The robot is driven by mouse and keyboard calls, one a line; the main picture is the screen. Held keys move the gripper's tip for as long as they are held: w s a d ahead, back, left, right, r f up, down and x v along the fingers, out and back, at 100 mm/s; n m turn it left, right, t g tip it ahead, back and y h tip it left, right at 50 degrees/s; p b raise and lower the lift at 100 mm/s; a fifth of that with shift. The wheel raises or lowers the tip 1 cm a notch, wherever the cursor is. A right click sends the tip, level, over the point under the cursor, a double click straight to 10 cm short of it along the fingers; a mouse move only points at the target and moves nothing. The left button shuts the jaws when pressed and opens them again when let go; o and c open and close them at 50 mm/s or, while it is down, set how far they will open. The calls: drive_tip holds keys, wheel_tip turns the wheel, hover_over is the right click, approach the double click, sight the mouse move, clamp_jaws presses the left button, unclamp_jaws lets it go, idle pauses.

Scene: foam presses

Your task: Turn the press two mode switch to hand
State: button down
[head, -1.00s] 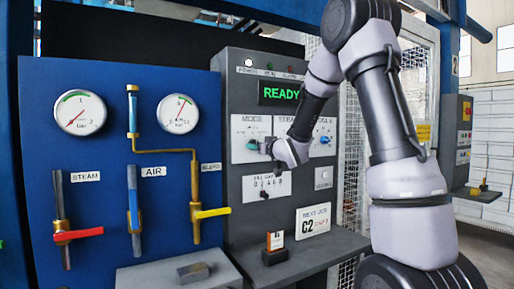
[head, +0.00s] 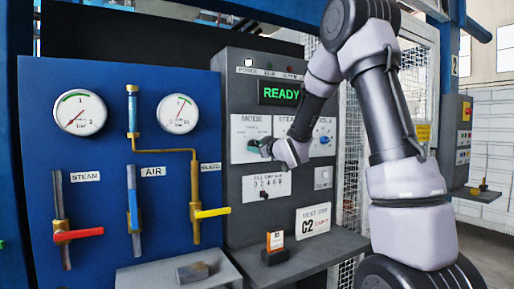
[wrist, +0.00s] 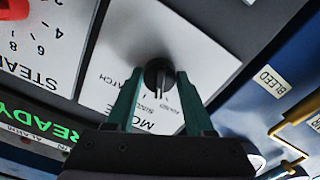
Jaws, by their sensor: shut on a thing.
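The mode switch is a dark round knob (wrist: 157,76) on a white plate (wrist: 108,68) lettered MODE. In the wrist view my gripper (wrist: 158,82) is shut on this knob, with one green finger on each side. A pale mark on the knob points down in the picture, towards the small position lettering. I cannot tell for sure which position it marks. In the head view my gripper (head: 266,147) is at the lower right of the mode plate (head: 242,126), and the knob is mostly hidden behind it.
A STEAM plate with a red knob (wrist: 14,8) is beside the mode plate. The display (head: 281,93) reads READY. A blue panel (head: 100,205) with gauges and valve levers stands left. A grey shelf (head: 315,252) juts out below, holding a small orange-and-white block (head: 275,241).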

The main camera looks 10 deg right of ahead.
drive_tip(key=shift+n, duration=1.9)
drive_tip(key=shift+c, duration=1.4)
unclamp_jaws()
drive_tip(key=v, duration=1)
drive_tip(key=shift+s+d, duration=0.15)
drive_tip(key=shift+s, duration=0.25)
